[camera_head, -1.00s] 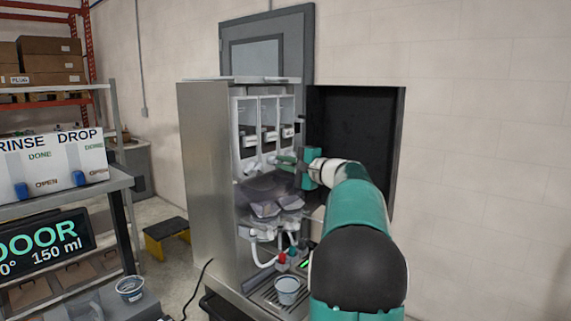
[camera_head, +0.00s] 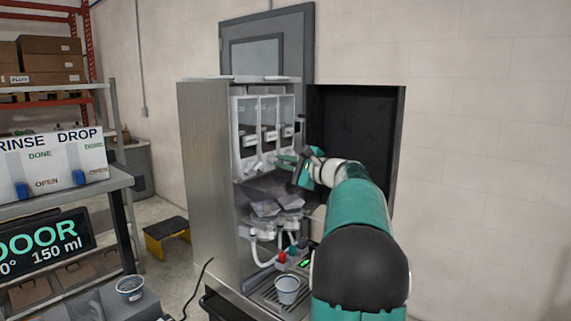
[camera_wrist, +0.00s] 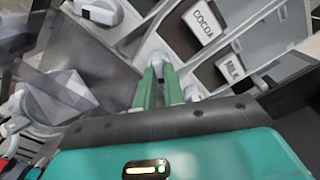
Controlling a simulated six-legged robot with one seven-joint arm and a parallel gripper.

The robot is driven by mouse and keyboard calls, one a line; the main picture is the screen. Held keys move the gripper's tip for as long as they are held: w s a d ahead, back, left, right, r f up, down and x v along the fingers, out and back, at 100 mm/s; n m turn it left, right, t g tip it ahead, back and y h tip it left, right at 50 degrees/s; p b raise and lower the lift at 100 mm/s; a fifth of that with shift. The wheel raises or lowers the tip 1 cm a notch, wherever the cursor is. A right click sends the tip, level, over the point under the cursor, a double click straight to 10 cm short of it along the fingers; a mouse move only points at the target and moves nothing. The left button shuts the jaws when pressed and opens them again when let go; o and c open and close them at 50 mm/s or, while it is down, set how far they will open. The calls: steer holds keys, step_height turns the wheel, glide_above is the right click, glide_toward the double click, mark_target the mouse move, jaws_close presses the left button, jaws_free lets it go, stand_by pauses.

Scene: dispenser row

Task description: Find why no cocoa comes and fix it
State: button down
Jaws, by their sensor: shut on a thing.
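The tall metal dispenser (camera_head: 203,170) stands open at the front, with several see-through canisters in a row. In the wrist view, one canister has a COCOA label (camera_wrist: 207,25) and its neighbour a MILK label (camera_wrist: 233,67). My gripper (camera_wrist: 159,92) is at the foot of the canisters, its green fingers shut on a pale outlet piece (camera_wrist: 160,62) that lies in line with the cocoa canister. The fingers partly hide this piece. In the head view, my gripper (camera_head: 287,161) is at the right part of the row. A cup (camera_head: 287,290) stands on the drip grate.
Clear mixing bowls (camera_head: 265,207) and white hoses (camera_head: 261,253) sit below the canisters. The dark open door (camera_head: 355,145) is at the right, behind my arm. A shelf with a RINSE DROP box (camera_head: 50,165), a second cup (camera_head: 130,288) and a yellow-black step (camera_head: 166,236) are at the left.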

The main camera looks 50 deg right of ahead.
steer(key=c, duration=1.5)
jaws_free()
steer(key=s, duration=0.9)
steer(key=s+d, duration=0.1)
steer(key=s, duration=0.3)
steer(key=shift+s+d, duration=0.1)
steer(key=shift+s, duration=0.3)
